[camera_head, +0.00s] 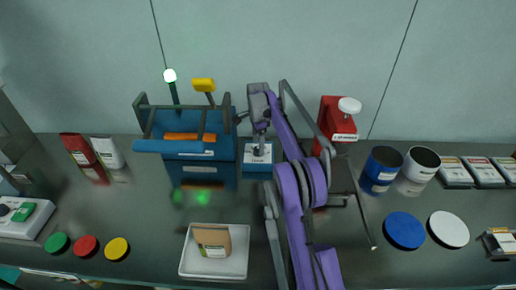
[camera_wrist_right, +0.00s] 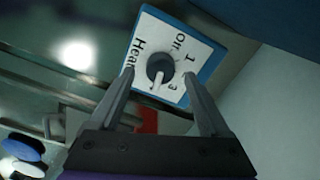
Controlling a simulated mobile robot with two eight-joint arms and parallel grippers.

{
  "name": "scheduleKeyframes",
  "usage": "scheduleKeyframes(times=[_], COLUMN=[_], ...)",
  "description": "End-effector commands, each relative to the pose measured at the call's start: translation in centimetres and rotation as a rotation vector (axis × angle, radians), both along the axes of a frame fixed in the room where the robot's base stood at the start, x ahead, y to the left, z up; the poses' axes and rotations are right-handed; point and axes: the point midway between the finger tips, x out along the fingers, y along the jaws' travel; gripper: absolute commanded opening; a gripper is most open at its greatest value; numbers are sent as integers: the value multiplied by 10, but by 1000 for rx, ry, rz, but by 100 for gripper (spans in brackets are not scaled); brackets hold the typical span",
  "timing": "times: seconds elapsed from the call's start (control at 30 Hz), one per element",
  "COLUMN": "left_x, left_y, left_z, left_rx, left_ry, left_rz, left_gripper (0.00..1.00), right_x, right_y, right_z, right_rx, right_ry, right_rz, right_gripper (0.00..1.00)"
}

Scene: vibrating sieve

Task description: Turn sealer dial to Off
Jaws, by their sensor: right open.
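The dial (camera_wrist_right: 160,68) is a dark round knob with a light pointer, on a white label reading "Heat", with an "Off"-like word, "1" and "3" around it. The pointer lies toward the bottom of the right wrist view, not at the "Off"-like word. My right gripper (camera_wrist_right: 158,80) is open, with one finger on each side of the knob; I cannot tell whether they touch it. In the head view the small blue sealer box with its white label (camera_head: 258,158) stands beside the blue machine, with my right gripper (camera_head: 260,138) over it. My left gripper is out of view.
The blue machine (camera_head: 183,147) stands left of the dial box. A red device (camera_head: 335,118) with a white knob stands behind my right arm. A white tray (camera_head: 188,258) holds a brown packet. Cups and lids lie right, coloured discs left. A wall closes the back.

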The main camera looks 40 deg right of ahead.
Motion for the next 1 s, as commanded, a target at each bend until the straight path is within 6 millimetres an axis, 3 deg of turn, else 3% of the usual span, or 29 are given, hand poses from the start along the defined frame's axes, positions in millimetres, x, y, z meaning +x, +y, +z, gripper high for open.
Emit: scheduleKeyframes(times=[0.2, 0.5, 0.93, 1.0], left_x=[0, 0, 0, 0], left_y=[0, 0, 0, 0], left_z=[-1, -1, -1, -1], left_rx=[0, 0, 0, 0], left_ry=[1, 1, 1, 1], left_rz=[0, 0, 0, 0], left_gripper=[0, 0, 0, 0], right_x=[0, 0, 0, 0], right_y=[0, 0, 0, 0], right_z=[-19, -21, -21, -21], right_rx=[1, 1, 1, 1], right_ry=[-1, -1, -1, -1], right_rz=[1, 1, 1, 1], right_gripper=[80, 80, 3, 0])
